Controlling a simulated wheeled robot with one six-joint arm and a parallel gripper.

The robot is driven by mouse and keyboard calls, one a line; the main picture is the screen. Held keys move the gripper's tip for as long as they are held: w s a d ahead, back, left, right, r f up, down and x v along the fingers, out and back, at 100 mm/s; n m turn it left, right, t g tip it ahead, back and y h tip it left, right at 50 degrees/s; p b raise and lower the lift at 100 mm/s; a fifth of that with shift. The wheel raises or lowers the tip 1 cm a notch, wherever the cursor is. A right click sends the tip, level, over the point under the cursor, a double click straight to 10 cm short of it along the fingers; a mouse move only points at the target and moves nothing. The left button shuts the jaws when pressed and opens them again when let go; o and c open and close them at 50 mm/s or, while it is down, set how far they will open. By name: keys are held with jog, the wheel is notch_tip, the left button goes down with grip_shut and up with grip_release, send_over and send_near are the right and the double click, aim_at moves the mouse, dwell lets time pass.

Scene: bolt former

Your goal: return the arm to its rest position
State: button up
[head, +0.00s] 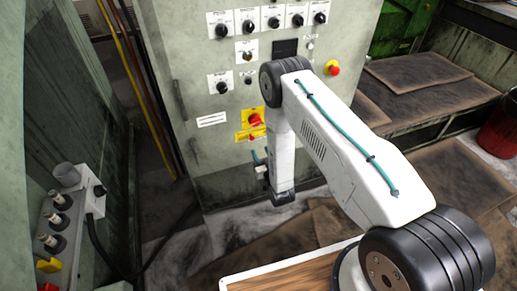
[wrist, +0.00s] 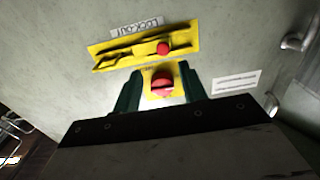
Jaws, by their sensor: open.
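My arm is white with black joints. In the head view it rises from the lower right to an elbow before the grey control cabinet (head: 190,70), and its forearm hangs down. The knob also shows in the head view (head: 255,119). A yellow lockout plate (wrist: 120,54) with a smaller red part is beside it.
A red emergency button (head: 332,68) and several black knobs are on the cabinet face. A grey box with switches (head: 62,225) stands at the left with a black cable. Brown mats (head: 415,72) and a red bucket (head: 502,128) are at the right.

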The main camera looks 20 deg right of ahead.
jog(key=shift+s, duration=0.15)
dwell(0.3)
jog(key=s+f+g, duration=0.5)
jog(key=f+g, duration=0.4)
jog(key=s+d+r+g, duration=0.1)
jog(key=s+r+g, duration=0.25)
jog(key=r, duration=0.65)
jog(key=s+d+r+g+h, duration=0.1)
jog(key=s+r+g, duration=0.3)
jog(key=r, duration=0.6)
jog(key=s+d+r+g, duration=0.1)
jog(key=s+r+g, duration=0.1)
jog(key=s+r, duration=0.6)
jog(key=s+d+r, duration=0.1)
jog(key=s+r, duration=0.5)
jog(key=r, duration=0.3)
jog(key=s+d+r+t, duration=0.1)
jog(key=s+r, duration=0.6)
jog(key=r, duration=0.3)
jog(key=s+r+t, duration=0.1)
jog(key=s+r, duration=0.5)
jog(key=r, duration=0.4)
jog(key=shift+s+d+r+m, duration=0.15)
jog(key=shift+s+d+m, duration=0.15)
jog(key=shift+d+m, duration=0.1)
